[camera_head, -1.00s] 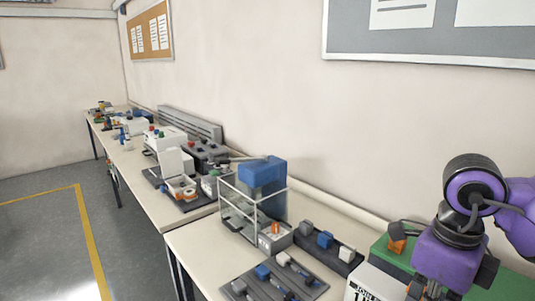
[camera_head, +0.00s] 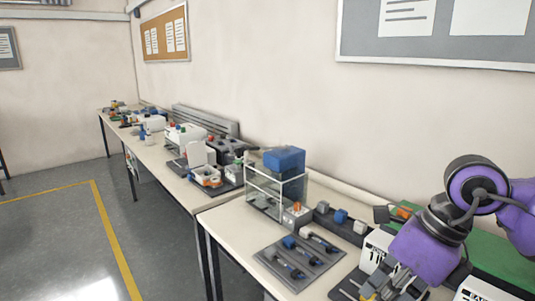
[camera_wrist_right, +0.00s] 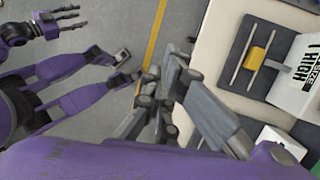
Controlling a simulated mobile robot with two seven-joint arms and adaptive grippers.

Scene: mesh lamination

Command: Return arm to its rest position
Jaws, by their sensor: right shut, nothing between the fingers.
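My right arm (camera_head: 480,190) is purple and comes in from the right in the head view. Its gripper (camera_head: 385,288) hangs low over the front edge of the near bench, partly cut off by the frame's bottom. In the right wrist view the grey fingers (camera_wrist_right: 172,80) are shut with nothing between them, in front of the floor beside the bench. My left gripper (camera_wrist_right: 66,18) seems to show at the upper left of the right wrist view, its fingers apart and empty. It is outside the head view.
The near bench (camera_head: 235,225) holds a clear-walled case with a blue block (camera_head: 284,158), a grey tool tray (camera_head: 300,260) and a white labelled box (camera_head: 375,248). A dark tray with a yellow part (camera_wrist_right: 257,59) lies near the right gripper. The floor (camera_head: 50,240) at left is clear.

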